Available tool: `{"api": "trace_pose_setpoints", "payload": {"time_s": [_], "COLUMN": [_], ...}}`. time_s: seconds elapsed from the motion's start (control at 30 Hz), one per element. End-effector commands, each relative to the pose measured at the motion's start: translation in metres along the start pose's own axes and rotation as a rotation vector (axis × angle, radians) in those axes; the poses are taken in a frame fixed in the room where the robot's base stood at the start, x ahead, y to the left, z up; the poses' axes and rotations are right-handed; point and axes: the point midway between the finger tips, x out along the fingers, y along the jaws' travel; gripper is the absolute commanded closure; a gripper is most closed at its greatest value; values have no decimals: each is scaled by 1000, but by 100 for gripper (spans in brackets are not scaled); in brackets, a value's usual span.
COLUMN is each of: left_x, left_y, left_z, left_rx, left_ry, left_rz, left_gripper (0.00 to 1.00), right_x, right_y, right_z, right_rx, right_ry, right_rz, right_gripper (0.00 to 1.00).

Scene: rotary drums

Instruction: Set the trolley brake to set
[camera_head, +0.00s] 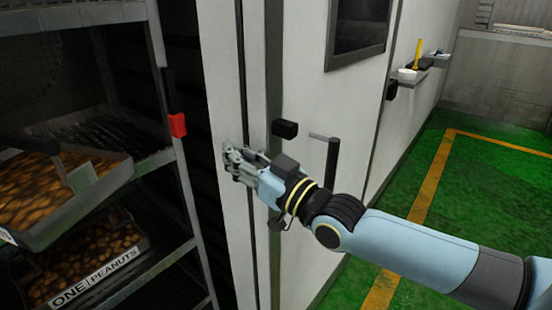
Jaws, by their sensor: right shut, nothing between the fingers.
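A trolley rack (182,190) with trays stands at the left. On its front upright is a dark vertical bar with a red block (177,125) at its lower end. This looks like the brake lever, but I cannot read any marking of its position. My right gripper (230,160) reaches in from the right, to the right of the red block and a little lower, apart from it. Its fingers are shut and empty, in front of the pale door edge. My left gripper is not in view.
The trolley holds a tray of brown nuts (102,196) and a lower tray labelled "ONE | PEANUTS" (95,278). A white door (300,90) with a dark handle (332,160) stands behind my right arm. A small shelf (432,62) is farther back. Green floor (490,190) lies open at right.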

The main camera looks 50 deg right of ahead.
Motion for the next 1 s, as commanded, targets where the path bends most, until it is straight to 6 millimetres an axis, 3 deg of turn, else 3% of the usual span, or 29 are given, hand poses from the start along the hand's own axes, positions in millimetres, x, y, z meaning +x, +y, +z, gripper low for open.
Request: {"api": "trace_pose_setpoints", "payload": {"time_s": [0.2, 0.4, 0.6, 1.0], "left_x": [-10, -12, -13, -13], "left_y": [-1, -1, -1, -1], "left_z": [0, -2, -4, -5], "left_rx": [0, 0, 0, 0], "left_ry": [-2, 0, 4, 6], "left_rz": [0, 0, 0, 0], "left_gripper": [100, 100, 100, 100], "right_x": [-52, -80, -90, -90], "right_y": [0, 0, 0, 0], "right_z": [-9, -14, -16, -16], "right_rx": [-1, 0, 0, 0], "right_ry": [-4, -1, 0, 0], "right_rz": [-1, -1, 0, 0], "right_gripper": [100, 100, 100, 100]}}
